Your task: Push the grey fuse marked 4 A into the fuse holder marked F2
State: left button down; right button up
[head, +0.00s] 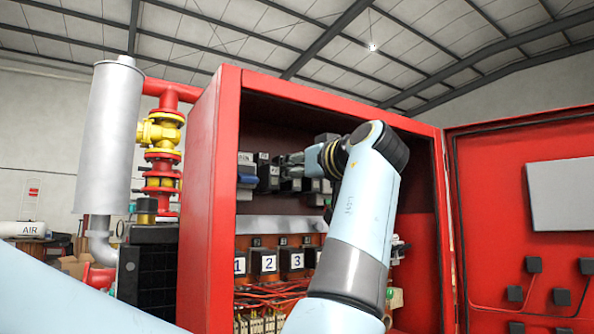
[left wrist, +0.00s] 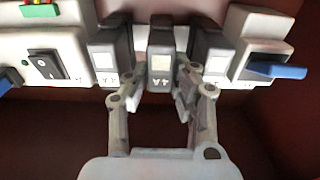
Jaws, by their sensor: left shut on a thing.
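The grey fuse (left wrist: 161,62) is in the middle of the left wrist view, with a pale label and a marking that looks like 4 A, upside down. My left gripper (left wrist: 163,76) is shut on it, one finger on each side. In the head view my left gripper (head: 302,165) reaches into the red cabinet at the row of devices. The fuse is in line with the dark units either side of it. The F2 marking is not readable, and the holder behind the fuse is hidden, so I cannot tell how deep the fuse sits. My right gripper is not in view.
A rocker switch (left wrist: 45,66) and a blue lever (left wrist: 277,70) lie further out. The red cabinet (head: 210,200) walls surround my arm; its door (head: 490,180) is open at right.

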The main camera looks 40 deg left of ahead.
pick_arm(q)
jog(key=shift+a, duration=0.1)
jog(key=c, duration=1)
grip_release()
jog(key=shift+c, duration=0.2)
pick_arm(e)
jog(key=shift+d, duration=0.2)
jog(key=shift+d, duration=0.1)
